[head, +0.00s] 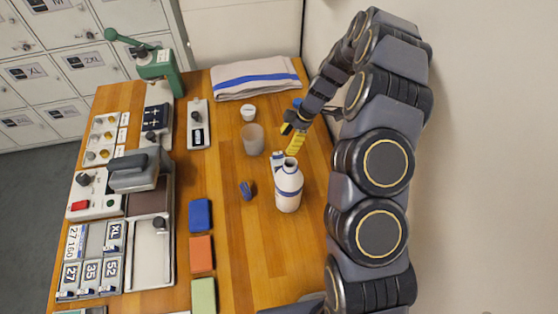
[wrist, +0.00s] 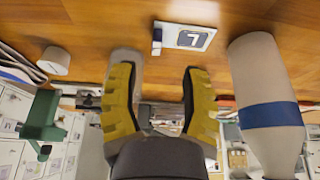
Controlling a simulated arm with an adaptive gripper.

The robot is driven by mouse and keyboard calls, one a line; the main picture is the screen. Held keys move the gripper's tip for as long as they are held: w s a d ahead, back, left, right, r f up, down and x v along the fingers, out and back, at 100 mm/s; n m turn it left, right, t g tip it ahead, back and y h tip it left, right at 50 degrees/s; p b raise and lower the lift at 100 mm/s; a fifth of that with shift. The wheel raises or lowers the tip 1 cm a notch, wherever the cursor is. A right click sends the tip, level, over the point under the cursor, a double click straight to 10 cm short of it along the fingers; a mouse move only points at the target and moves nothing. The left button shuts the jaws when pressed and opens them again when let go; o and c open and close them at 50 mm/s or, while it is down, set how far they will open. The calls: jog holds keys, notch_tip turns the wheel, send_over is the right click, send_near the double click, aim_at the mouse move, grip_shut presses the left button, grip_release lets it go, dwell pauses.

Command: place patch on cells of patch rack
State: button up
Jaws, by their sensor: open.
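The patch (head: 277,158) is a small white tile with a blue edge, lying on the wooden table just behind the bottle. In the wrist view the patch (wrist: 190,38) shows one dark character, beyond my fingertips. My gripper (head: 294,146) has yellow fingers and hangs just right of the patch in the head view. In the wrist view my gripper (wrist: 160,72) is open, with nothing between its fingers. The patch rack (head: 95,242) is at the table's left front; several cells hold labelled tiles, and a middle cell in its back row looks empty.
A white bottle with a blue band (head: 288,196) stands close to the patch and gripper. A beige cup (head: 253,140) and a small white cup (head: 248,114) stand to the left. A folded towel (head: 255,75) lies behind. Blue, orange and green blocks line the table's middle.

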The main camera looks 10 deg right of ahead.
aim_at(278, 153)
jog(key=x, duration=0.7)
jog(key=shift+w+a+r, duration=0.1)
jog(key=shift+w, duration=0.1)
grip_shut()
